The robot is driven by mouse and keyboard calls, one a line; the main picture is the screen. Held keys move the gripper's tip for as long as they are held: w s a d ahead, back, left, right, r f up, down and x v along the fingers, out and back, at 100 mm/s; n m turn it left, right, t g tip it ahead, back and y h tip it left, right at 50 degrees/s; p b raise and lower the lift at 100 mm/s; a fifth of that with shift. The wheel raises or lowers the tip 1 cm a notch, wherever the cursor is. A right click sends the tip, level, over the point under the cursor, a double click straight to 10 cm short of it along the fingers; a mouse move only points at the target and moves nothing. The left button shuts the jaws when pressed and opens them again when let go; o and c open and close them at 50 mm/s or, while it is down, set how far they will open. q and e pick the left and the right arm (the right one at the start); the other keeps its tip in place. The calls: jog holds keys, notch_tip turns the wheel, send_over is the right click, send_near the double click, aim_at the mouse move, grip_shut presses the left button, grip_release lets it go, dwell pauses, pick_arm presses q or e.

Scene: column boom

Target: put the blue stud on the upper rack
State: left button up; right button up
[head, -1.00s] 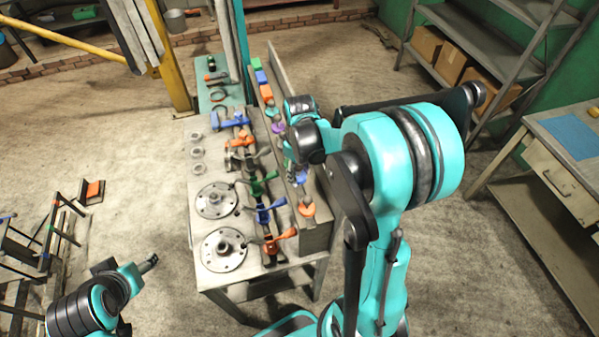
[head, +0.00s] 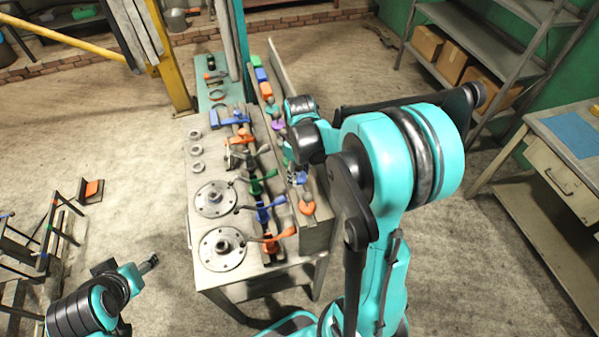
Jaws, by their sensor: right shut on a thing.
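My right gripper (head: 283,128) is over the long raised ledge (head: 318,222) along the right side of the bench. Its dark wrist covers most of the jaws. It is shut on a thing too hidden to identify. A purple piece (head: 278,125) shows beside the jaws. Small blue pieces show on the ledge, one at the far end (head: 262,75) and one nearer (head: 302,178); I cannot tell which is the blue stud. I cannot make out the upper rack for certain. My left gripper (head: 149,263) is at lower left, away from the bench, its jaws too small to read.
The bench (head: 232,300) carries two round flanges (head: 222,249), several rings (head: 196,152) and a row of coloured clamps (head: 264,211). A dark metal stand (head: 45,240) is at left. A drawer table (head: 560,180) and shelving (head: 470,45) stand right. Open floor lies between.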

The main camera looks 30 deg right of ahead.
jog(key=shift+f+b, duration=1.35)
jog(key=shift+f, duration=0.25)
jog(key=o, duration=0.9)
jog(key=shift+r, duration=0.1)
jog(key=shift+r, duration=0.1)
jog(key=shift+r+p, duration=2.7)
jog(key=shift+r, duration=1)
jog(key=o, duration=0.6)
jog(key=shift+c, duration=0.2)
